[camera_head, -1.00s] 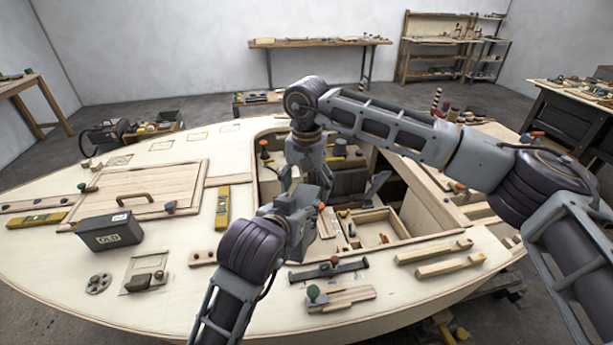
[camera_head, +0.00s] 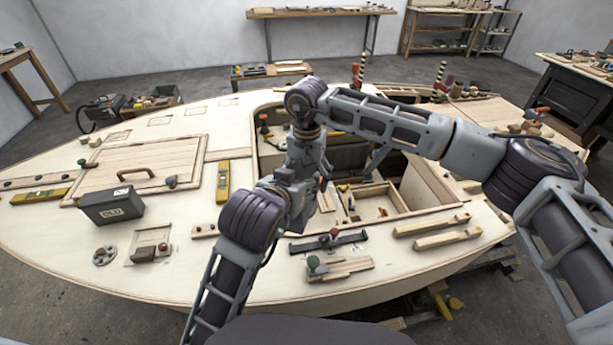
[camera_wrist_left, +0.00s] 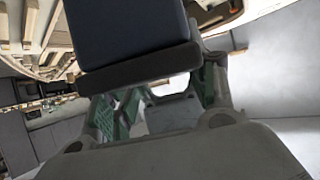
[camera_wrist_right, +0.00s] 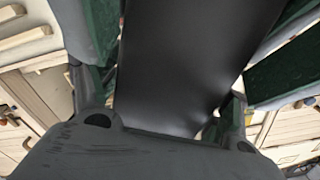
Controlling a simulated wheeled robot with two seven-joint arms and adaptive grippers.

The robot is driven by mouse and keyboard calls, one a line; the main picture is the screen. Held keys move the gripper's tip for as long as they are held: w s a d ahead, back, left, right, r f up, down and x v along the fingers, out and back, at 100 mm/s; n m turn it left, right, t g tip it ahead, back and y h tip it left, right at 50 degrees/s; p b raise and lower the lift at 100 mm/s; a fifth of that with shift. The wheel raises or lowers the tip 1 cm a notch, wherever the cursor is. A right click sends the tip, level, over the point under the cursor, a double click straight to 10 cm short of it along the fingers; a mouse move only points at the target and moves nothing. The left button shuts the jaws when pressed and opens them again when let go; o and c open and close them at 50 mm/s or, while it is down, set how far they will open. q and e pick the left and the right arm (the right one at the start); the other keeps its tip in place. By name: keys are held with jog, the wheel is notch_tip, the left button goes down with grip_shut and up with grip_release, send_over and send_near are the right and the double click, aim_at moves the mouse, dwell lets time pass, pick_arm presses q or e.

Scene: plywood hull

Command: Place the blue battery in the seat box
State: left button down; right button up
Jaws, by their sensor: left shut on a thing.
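A dark blue block with a black band at its end, which looks like the blue battery (camera_wrist_left: 130,25), fills the top of the left wrist view. My left gripper (camera_head: 298,203) is shut on it above the cockpit. My right gripper (camera_head: 308,172) points down right beside the left one. In the right wrist view a smooth black surface (camera_wrist_right: 185,65) lies between its green-padded fingers; I cannot tell whether they press on it. The grippers hide the battery in the head view. An open wooden compartment (camera_head: 395,212), possibly the seat box, lies just right of the grippers.
A dark box marked OLD (camera_head: 113,205) stands on the left deck near a yellow level (camera_head: 222,182). A black bar with knobs (camera_head: 328,242) and wooden strips (camera_head: 430,233) lie on the front deck. The cockpit opening is partly covered by my right arm.

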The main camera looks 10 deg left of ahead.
pick_arm(q)
jog(key=shift+r, duration=0.1)
pick_arm(e)
jog(key=c, duration=1.2)
pick_arm(q)
jog(key=shift+c, duration=2)
grip_release()
pick_arm(e)
jog(key=shift+c, duration=0.6)
pick_arm(q)
jog(key=shift+r, duration=0.1)
notch_tip(320, 180, up, 10)
jog(key=shift+f, duration=0.2)
jog(key=shift+r, duration=0.1)
